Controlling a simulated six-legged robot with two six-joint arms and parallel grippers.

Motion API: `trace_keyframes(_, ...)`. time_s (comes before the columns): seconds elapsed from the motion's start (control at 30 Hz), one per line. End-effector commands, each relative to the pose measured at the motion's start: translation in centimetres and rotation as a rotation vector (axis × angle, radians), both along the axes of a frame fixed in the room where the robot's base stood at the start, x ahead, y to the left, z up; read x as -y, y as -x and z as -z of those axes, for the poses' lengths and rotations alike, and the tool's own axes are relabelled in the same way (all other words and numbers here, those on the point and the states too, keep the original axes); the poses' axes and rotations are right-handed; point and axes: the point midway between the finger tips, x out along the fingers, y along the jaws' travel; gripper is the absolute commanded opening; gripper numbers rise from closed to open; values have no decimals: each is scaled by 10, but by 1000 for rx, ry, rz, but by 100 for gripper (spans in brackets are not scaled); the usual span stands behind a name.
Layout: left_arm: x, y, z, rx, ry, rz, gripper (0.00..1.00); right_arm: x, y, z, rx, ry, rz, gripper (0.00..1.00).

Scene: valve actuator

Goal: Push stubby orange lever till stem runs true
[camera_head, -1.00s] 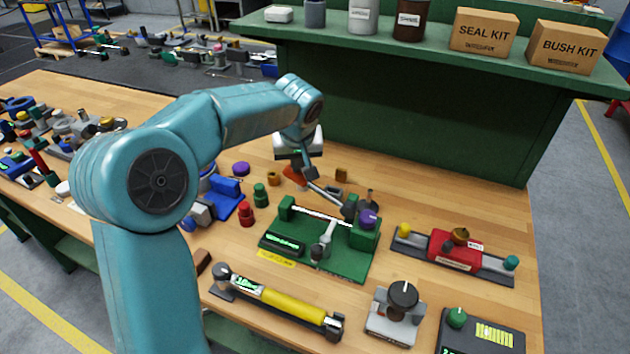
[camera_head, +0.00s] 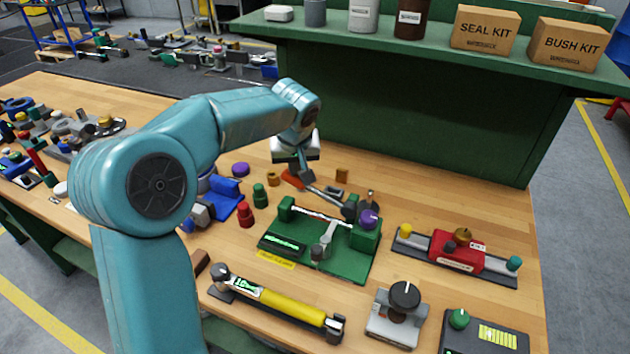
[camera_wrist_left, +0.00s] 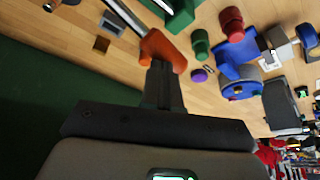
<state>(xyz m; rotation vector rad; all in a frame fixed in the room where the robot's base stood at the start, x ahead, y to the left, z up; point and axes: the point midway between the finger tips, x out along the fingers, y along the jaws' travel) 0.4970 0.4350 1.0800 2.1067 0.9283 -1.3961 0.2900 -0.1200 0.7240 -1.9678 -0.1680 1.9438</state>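The stubby orange lever end (camera_head: 291,178) sits on a grey bar that runs right toward the green valve fixture (camera_head: 345,263) on the bench. The fixture carries a pale horizontal stem (camera_head: 318,215), a purple knob (camera_head: 369,218) and a small lit display. My left gripper (camera_head: 307,174) points down beside the orange end. In the left wrist view its fingers (camera_wrist_left: 164,72) are together, with their tips at the orange lever (camera_wrist_left: 161,48), touching or almost touching it. Nothing shows between the fingers. My right gripper is in neither current view.
A red fixture (camera_head: 457,252) stands right of the green one. A yellow cylinder tool (camera_head: 292,305) and a grey dial block (camera_head: 397,315) lie in front. Red and green knobs and a blue clamp (camera_head: 222,198) stand left. A green shelf (camera_head: 420,110) rises behind.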

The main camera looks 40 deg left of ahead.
Motion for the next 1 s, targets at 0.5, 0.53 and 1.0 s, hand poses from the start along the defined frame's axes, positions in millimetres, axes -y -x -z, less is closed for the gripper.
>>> trace_keyframes(0.5,-1,0,2,0,0,-1,0,0,0,2,0,0,0,43)
trace_keyframes(0.53,-1,0,3,0,0,-1,0,0,0,2,0,0,0,43)
trace_keyframes(1.0,-5,2,16,0,1,-2,0,0,0,15,0,0,0,43)
